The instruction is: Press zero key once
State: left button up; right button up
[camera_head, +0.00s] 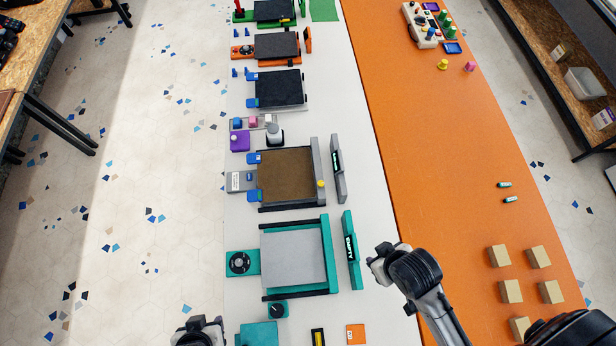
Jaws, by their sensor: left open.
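No key with a readable zero shows in the camera_head view; the markings are too small to tell. The nearest printer is teal with a grey bed (293,254), and a round black dial (239,262) is on its left. A teal block with a black knob (278,310) is below it. The grey printer with a brown bed (286,176) stands beyond, with a labelled grey panel (237,182) at its left. My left gripper (199,328) is at the bottom edge, left of the teal printer, open and partly cut off. My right gripper (377,262) is right of the teal printer; its jaws are unclear.
More printers, such as the orange one (276,47), stand along the white table (355,120). An orange tabletop (440,140) runs to the right, with several wooden cubes (499,256) near its front. Upright teal plate (351,250) stands beside the teal printer. Floor is clear at left.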

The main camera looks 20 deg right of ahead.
pick_arm(q)
jog(key=shift+w, duration=0.25)
jog(key=shift+s, duration=0.15)
grip_shut()
dwell(1.3)
